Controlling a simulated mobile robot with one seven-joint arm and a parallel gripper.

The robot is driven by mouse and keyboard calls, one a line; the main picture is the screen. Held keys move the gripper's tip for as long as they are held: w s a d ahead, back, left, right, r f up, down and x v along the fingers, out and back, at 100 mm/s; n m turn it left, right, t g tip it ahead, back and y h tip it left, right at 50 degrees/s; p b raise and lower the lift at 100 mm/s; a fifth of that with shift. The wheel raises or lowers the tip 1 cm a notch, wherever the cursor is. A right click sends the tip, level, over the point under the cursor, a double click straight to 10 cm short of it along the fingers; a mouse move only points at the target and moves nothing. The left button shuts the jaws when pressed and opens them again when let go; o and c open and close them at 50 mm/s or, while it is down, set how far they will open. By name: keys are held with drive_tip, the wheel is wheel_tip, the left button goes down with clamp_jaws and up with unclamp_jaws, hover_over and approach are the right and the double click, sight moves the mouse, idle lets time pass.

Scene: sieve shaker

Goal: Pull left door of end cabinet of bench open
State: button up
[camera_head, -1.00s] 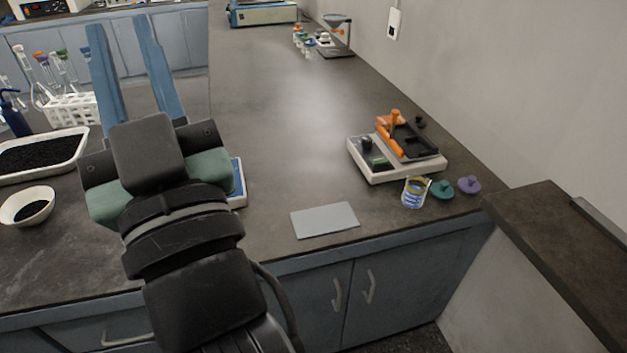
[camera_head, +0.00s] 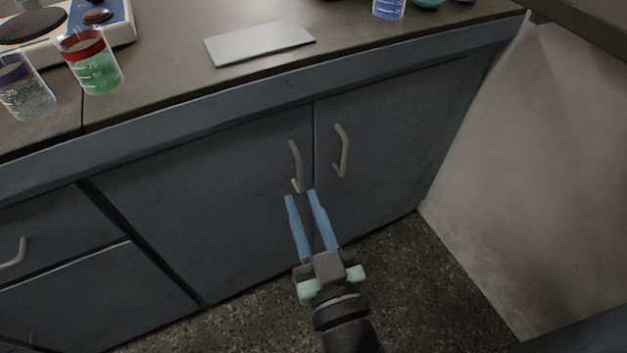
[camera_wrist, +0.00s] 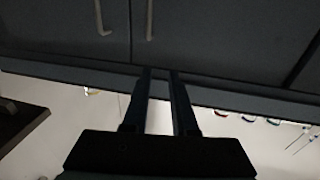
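The end cabinet's left door (camera_head: 205,185) is dark blue-grey and closed. Its curved metal handle (camera_head: 296,165) is upright near the door's right edge. In the wrist view, which looks upside down, this handle (camera_wrist: 150,20) is at the top middle. My gripper (camera_head: 301,196) has blue fingers pointing up toward the cabinet, with a clear gap between them. The fingertips appear just below the handle's lower end; I cannot tell their distance from it. In the wrist view my gripper (camera_wrist: 160,71) also shows empty, parallel fingers.
The closed right door (camera_head: 400,140) has its own handle (camera_head: 342,150) close by. Drawers (camera_head: 60,235) are at the left, a pale wall panel (camera_head: 530,170) at the right. Speckled floor (camera_head: 400,280) is clear in front. Beakers, including a green one (camera_head: 92,65), and a grey plate (camera_head: 260,43) are on the bench.

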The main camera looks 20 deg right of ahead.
drive_tip(key=b, duration=0.1)
approach(300, 167)
drive_tip(key=shift+h, duration=0.3)
drive_tip(key=w, duration=0.3)
drive_tip(key=w+d, duration=0.1)
drive_tip(key=w, duration=0.6)
drive_tip(key=shift+w+d+r, duration=0.15)
drive_tip(key=shift+w+d, duration=0.05)
drive_tip(key=shift+d, duration=0.05)
clamp_jaws()
idle(0.9)
